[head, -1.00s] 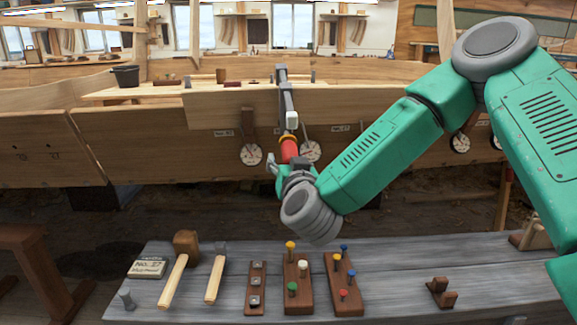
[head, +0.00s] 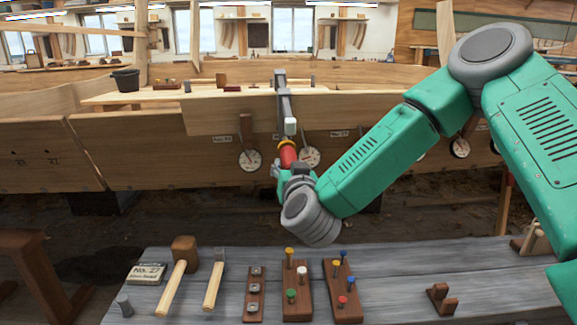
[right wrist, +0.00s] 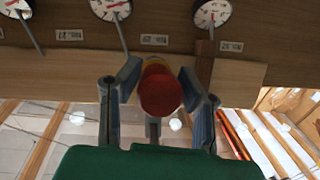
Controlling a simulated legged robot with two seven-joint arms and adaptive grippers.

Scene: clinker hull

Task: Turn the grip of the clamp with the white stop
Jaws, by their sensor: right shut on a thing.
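The clamp (head: 284,103) hangs on the edge of the hull planking, with a grey bar and a white stop (head: 290,126). Its red grip (head: 287,152) points down towards me, and a yellow band shows behind it in the right wrist view. My right gripper (head: 287,171) is at the lower end of this grip. In the right wrist view, the fingers of my right gripper (right wrist: 160,84) stand on both sides of the round red grip end (right wrist: 160,93), shut on it. My left gripper is not in view.
White dial gauges (head: 250,160) hang along the hull beside the clamp, one (head: 309,157) close to the grip. The bench (head: 400,281) below holds a mallet (head: 184,252), a hammer (head: 215,280) and peg blocks (head: 297,305). Its right middle is mostly clear.

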